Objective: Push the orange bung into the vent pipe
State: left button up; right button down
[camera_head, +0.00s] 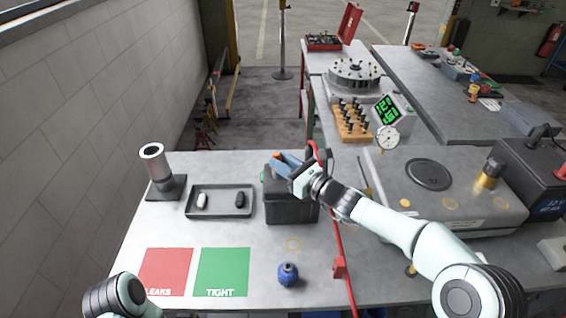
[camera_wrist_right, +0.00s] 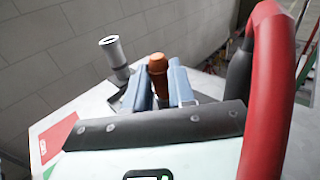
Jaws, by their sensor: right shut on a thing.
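The orange bung (camera_wrist_right: 158,66) stands between the blue fingers of my right gripper (camera_wrist_right: 158,88) in the right wrist view. In the head view only a small orange bit (camera_head: 277,154) shows at the fingertips of my right gripper (camera_head: 284,161), over the black box. The grey vent pipe (camera_head: 155,168) stands upright on a dark base at the bench's left, its open end up. It also shows in the wrist view (camera_wrist_right: 114,52), left of the bung and apart from it. Of my left arm only a link shows at bottom left; its gripper is out of view.
The black box (camera_head: 290,208) is under my right gripper. A dark tray (camera_head: 221,214) with a white and a black plug lies between box and pipe. Red (camera_head: 166,270) and green (camera_head: 222,270) mats and a blue knob (camera_head: 288,274) are in front. A red hose (camera_head: 337,230) runs beside my right arm.

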pick_arm(q)
jog(key=shift+f, duration=0.2)
pick_arm(e)
jog(key=shift+f, duration=0.15)
jog(key=c, duration=0.9)
grip_release()
jog(key=shift+o, duration=0.2)
pick_arm(q)
jog(key=shift+s+f+b, duration=0.25)
jog(key=shift+f+b, duration=0.35)
jog(key=shift+s+f+b, duration=0.2)
jog(key=shift+f+b, duration=0.35)
jog(key=shift+b, duration=0.05)
pick_arm(e)
jog(key=v, duration=1.3)
jog(key=shift+d, duration=0.2)
pick_arm(q)
jog(key=shift+s+d, duration=0.1)
pick_arm(e)
jog(key=shift+s, duration=0.1)
